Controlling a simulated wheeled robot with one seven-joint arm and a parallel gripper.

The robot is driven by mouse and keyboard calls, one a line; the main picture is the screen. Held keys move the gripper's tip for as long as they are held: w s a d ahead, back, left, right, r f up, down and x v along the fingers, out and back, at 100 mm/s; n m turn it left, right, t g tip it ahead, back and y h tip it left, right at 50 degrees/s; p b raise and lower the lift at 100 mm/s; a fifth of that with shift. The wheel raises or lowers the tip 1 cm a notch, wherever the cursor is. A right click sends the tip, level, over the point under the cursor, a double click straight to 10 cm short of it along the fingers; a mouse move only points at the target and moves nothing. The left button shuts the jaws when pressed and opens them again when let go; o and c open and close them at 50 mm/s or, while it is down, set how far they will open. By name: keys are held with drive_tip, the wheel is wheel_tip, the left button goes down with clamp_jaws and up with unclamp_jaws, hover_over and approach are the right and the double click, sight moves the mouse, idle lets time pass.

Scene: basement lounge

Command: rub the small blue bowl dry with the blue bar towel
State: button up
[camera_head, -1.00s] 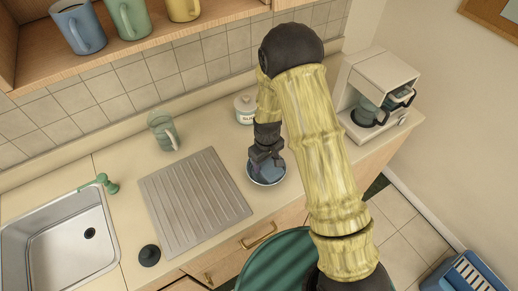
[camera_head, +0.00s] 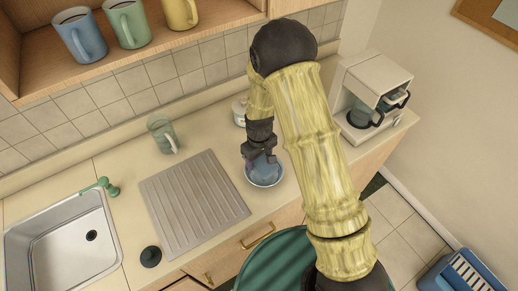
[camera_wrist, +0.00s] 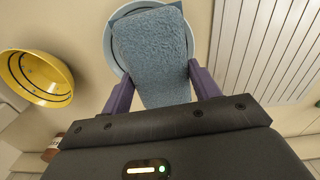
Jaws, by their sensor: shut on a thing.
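The small blue bowl (camera_head: 268,177) stands on the counter, right of the ribbed drainboard. The wrist view shows its pale rim (camera_wrist: 110,42) around the towel. The blue bar towel (camera_wrist: 155,50) is a fuzzy, folded piece between my purple fingers, reaching over the bowl and covering most of its inside. My gripper (camera_head: 257,157) is shut on the towel, at the bowl's upper left side in the head view. It also shows in the wrist view (camera_wrist: 163,88). Whether the towel touches the bowl's inner wall cannot be told.
A yellow bowl (camera_wrist: 38,78) is near in the wrist view. A white sugar jar (camera_head: 239,108) stands behind, partly hidden by my arm. A glass mug (camera_head: 162,135), metal drainboard (camera_head: 195,200), sink (camera_head: 60,245) and coffee maker (camera_head: 372,90) are around.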

drive_tip(key=shift+r+p, duration=1)
drive_tip(key=shift+r, duration=0.6)
drive_tip(key=shift+w+r+p, duration=0.15)
drive_tip(key=shift+r+p, duration=0.15)
drive_tip(key=shift+r, duration=0.2)
drive_tip(key=shift+a, duration=0.15)
drive_tip(key=shift+r, duration=0.15)
drive_tip(key=shift+r+p, duration=0.35)
wheel_tip(320, 180, up, 7)
drive_tip(key=p, duration=0.4)
drive_tip(key=shift+s+p, duration=0.2)
drive_tip(key=shift+p, duration=0.1)
drive_tip(key=shift+w, duration=0.15)
